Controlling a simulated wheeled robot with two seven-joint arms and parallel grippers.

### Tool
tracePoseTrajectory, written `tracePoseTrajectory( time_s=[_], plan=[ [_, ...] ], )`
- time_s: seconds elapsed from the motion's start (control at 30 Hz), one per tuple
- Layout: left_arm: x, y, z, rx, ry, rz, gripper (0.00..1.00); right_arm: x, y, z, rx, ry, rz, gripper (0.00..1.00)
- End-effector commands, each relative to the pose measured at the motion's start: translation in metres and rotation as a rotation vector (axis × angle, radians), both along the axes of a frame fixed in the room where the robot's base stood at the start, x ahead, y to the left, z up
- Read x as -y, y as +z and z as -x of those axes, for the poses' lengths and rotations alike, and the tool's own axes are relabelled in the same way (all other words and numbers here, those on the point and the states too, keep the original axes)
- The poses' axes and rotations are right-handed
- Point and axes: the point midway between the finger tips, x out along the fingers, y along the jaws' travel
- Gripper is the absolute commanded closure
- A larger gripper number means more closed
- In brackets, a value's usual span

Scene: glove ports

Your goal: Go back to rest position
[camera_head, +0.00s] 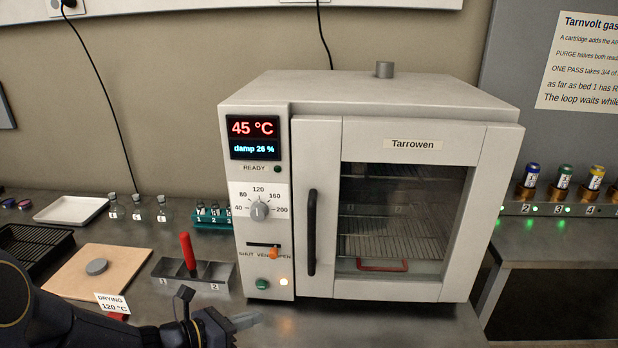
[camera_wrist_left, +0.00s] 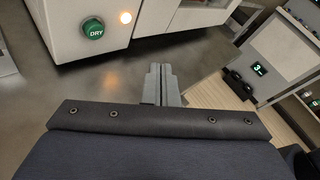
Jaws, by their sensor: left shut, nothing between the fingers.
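My left gripper (camera_head: 246,321) is in the lower part of the head view, in front of the oven's lower left corner. It is shut and empty, and apart from the oven. In the left wrist view its closed fingers (camera_wrist_left: 160,84) point up the picture over the bench. The white Tarrowen oven (camera_head: 405,105) stands in the middle with its glass door closed. Its display (camera_head: 253,138) reads 45 °C and damp 26 %. The green button (camera_head: 262,284), labelled DRY in the left wrist view (camera_wrist_left: 93,30), has a lit lamp beside it. My right gripper is not in view.
A grey divided tray (camera_head: 215,279) with a red-handled tool (camera_head: 188,251) and a wooden board (camera_head: 78,273) lie beside my left arm. Small flasks (camera_head: 137,208) and a teal rack (camera_head: 211,218) stand behind. Coloured cartridges (camera_head: 565,177) stand at the right. Bench before the oven is clear.

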Motion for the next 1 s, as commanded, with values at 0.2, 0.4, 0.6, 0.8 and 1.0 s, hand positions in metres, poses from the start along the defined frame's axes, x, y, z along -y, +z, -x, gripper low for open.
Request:
tracePoseTrajectory(
  time_s=[0.2,0.4,0.6,0.8,1.0],
  plan=[
    [0.024,0.081,0.093,0.509,-0.468,-0.421,1.00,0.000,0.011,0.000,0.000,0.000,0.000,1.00],
    [0.009,0.093,0.179,0.975,-0.919,-0.965,1.00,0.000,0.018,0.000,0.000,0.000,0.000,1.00],
    [-0.033,0.085,0.219,1.229,-1.280,-1.466,1.00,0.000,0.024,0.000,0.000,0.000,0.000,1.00],
    [-0.057,0.083,0.229,1.284,-1.450,-1.692,1.00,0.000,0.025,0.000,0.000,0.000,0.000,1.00],
    [-0.059,0.082,0.229,1.286,-1.466,-1.708,1.00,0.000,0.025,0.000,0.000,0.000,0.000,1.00]
  ],
)
